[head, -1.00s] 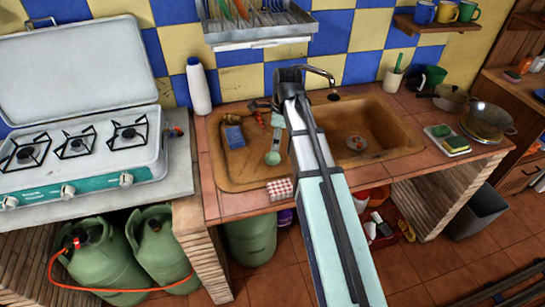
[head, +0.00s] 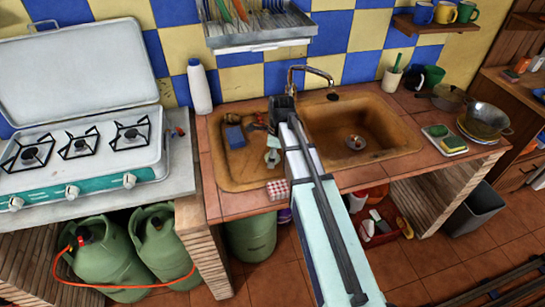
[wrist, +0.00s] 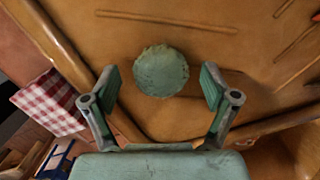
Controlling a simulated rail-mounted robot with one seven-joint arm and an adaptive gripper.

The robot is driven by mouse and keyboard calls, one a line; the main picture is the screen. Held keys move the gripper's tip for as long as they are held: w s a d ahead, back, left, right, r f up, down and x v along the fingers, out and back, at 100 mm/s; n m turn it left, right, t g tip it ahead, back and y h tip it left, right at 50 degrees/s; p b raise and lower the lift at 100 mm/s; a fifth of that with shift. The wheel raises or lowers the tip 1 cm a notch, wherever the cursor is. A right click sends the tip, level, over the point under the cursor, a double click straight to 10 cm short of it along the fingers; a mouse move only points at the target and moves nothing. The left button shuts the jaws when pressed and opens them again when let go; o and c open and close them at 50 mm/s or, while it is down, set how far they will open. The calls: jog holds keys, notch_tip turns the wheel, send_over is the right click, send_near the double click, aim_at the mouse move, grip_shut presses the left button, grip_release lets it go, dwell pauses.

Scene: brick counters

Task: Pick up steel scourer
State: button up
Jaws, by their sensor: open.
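The thing I take for the steel scourer (wrist: 160,71) is a round, rough-edged, grey-green pad. In the wrist view it lies on the brown sink surface, just ahead of my gripper (wrist: 160,92) and roughly centred between the two fingertips. The fingers are apart, with a gap on each side of the pad. In the head view my gripper (head: 273,151) is low over the left part of the sink, near its front edge. There the arm and gripper largely hide the pad.
The brown sink (head: 222,172) has raised rims and ribs. A blue sponge (head: 235,136) lies at its left, with small items behind. A red-checked cloth (head: 278,190) hangs at the front edge. A tap (head: 310,72) and a white bottle (head: 199,87) stand behind.

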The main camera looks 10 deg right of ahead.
jog(key=shift+f, duration=0.15)
jog(key=c, duration=1)
notch_tip(320, 180, up, 20)
jog(key=b, duration=0.3)
jog(key=shift+b, duration=0.35)
jog(key=o, duration=0.4)
jog(key=shift+c, duration=0.2)
jog(key=c, duration=0.5)
